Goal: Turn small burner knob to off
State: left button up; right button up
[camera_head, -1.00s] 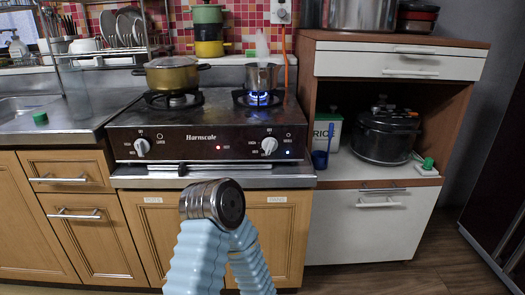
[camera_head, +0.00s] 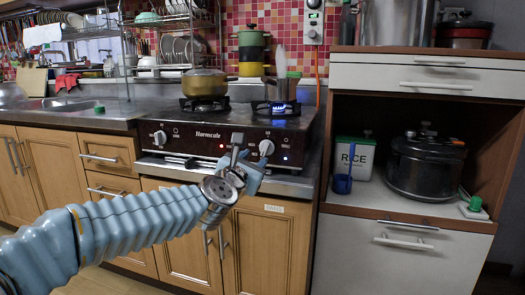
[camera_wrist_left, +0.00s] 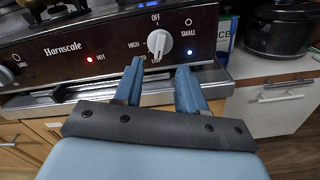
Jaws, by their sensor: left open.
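The small burner knob (camera_wrist_left: 160,42) is white and sits on the dark front panel of the stove, below the OFF mark in the left wrist view. In the head view the same knob (camera_head: 266,147) shows just right of my left gripper. My left gripper (camera_head: 245,152) is open and empty in front of the panel. In the left wrist view its two blue fingers (camera_wrist_left: 158,85) stand apart, below the knob and not around it. A blue flame (camera_head: 274,107) burns under the small pot (camera_head: 281,90). My right gripper is not in view.
The left knob (camera_head: 160,137) is on the same panel (camera_head: 210,137). A yellow pot (camera_head: 204,84) stands on the left burner. A cabinet (camera_head: 410,265) with a rice box (camera_head: 355,157) and a pressure cooker (camera_head: 425,165) stands at the right. A metal ledge (camera_wrist_left: 30,100) runs below the panel.

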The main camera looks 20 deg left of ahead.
aim_at(265, 150)
pick_arm(q)
jog(key=w+p, duration=0.1)
jog(key=w, duration=0.7)
jog(key=shift+d+p, duration=0.15)
jog(key=shift+p, duration=0.2)
grip_shut()
